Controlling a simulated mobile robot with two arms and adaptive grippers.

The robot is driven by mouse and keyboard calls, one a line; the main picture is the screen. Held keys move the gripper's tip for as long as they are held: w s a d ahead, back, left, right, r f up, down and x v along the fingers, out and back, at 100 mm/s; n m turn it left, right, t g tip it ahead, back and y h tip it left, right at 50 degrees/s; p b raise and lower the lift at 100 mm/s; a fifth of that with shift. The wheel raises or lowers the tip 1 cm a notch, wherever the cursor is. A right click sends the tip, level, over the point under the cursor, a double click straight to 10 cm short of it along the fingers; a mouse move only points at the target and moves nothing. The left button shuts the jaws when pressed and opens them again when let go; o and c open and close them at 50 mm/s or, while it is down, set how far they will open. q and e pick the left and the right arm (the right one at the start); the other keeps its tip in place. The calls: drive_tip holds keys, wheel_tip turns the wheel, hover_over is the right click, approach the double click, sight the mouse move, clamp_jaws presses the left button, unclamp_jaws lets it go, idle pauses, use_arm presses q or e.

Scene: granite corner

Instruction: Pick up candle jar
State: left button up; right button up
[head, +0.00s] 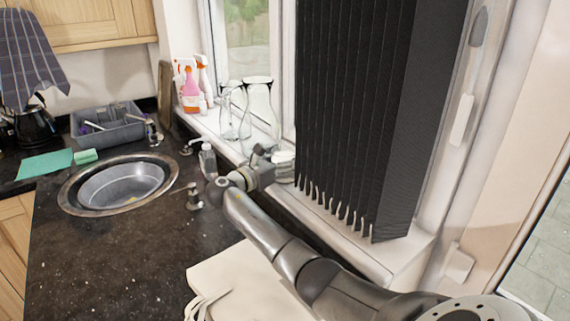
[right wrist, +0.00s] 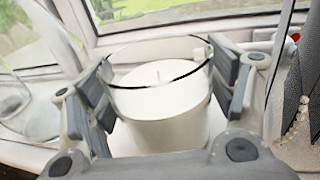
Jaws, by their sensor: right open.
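The candle jar (right wrist: 165,120) is a clear glass with a white candle and a wick, standing upright on the windowsill. In the head view only a small pale part of the candle jar (head: 284,157) shows beside my right gripper (head: 275,168). In the right wrist view my right gripper (right wrist: 163,88) is open, with its finger pads on either side of the jar. Whether either pad touches the glass I cannot tell. My left gripper is not in view.
A dark pleated blind (head: 365,110) hangs close on the right. A soap dispenser (head: 208,162) and a round sink (head: 120,186) are on the dark counter. Spray bottles (head: 190,88) stand farther back.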

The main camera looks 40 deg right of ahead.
sight(285, 150)
drive_tip(key=c, duration=0.9)
drive_tip(key=shift+r, duration=0.1)
drive_tip(key=shift+c, duration=0.3)
drive_tip(key=shift+r, duration=0.15)
drive_tip(key=shift+r, duration=0.25)
wheel_tip(285, 150, up, 2)
drive_tip(key=shift+b, duration=0.55)
drive_tip(key=s+a+r+b, duration=0.2)
drive_tip(key=s+a+r, duration=0.1)
drive_tip(key=a+r, duration=0.7)
drive_tip(key=a, duration=0.3)
drive_tip(key=shift+a, duration=0.4)
